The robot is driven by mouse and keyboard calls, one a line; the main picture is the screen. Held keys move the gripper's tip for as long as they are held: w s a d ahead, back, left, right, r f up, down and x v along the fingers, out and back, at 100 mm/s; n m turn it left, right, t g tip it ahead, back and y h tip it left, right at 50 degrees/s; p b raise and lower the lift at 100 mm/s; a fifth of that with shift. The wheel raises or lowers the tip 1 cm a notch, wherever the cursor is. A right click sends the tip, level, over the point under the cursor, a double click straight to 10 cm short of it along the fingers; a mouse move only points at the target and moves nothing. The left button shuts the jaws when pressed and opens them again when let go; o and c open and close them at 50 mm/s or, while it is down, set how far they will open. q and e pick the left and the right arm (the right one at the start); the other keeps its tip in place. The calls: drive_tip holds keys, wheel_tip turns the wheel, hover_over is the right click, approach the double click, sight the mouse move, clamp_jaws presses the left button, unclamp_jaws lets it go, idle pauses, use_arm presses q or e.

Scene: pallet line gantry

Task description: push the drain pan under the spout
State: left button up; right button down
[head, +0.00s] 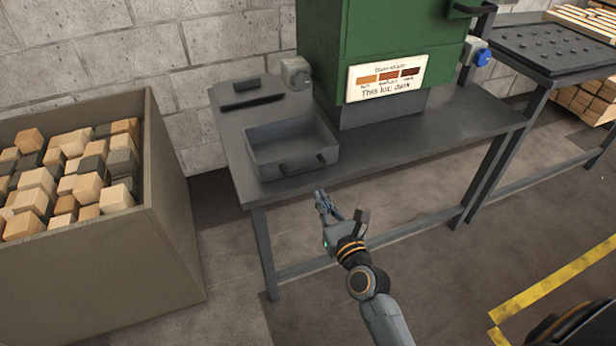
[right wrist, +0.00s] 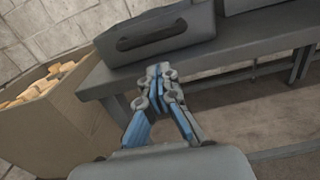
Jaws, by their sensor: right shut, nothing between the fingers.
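The drain pan (head: 262,158) is a grey open tray with a handle on its front wall. It sits on the left part of the dark bench (head: 432,128), near the front edge. A grey fitting (head: 297,73) on the left side of the green machine (head: 400,30) looks like the spout, behind the pan. My right gripper (head: 322,196) is shut and empty, in front of the bench edge and apart from the pan. In the right wrist view the gripper (right wrist: 159,70) points toward the pan's front wall (right wrist: 185,38). My left gripper is not in view.
A large bin (head: 175,215) of wooden blocks stands left of the bench. Two dark bars, one of them long (head: 252,101), lie behind the pan. A sign (head: 388,78) is on the machine. A second dark table (head: 560,50) stands at right. Bench top right of the pan is clear.

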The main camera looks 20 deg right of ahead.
sight(307, 179)
drive_tip(key=w, duration=0.8)
drive_tip(key=shift+a+f+b, duration=0.1)
drive_tip(key=shift+a+b, duration=0.05)
drive_tip(key=shift+b, duration=0.25)
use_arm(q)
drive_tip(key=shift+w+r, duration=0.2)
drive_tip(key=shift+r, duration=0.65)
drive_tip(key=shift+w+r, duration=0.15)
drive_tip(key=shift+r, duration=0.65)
use_arm(e)
drive_tip(key=shift+w, duration=0.5)
drive_tip(key=shift+w, duration=0.3)
drive_tip(key=shift+w+a+b, duration=0.1)
drive_tip(key=shift+w+b, duration=0.2)
drive_tip(key=shift+w, duration=1.2)
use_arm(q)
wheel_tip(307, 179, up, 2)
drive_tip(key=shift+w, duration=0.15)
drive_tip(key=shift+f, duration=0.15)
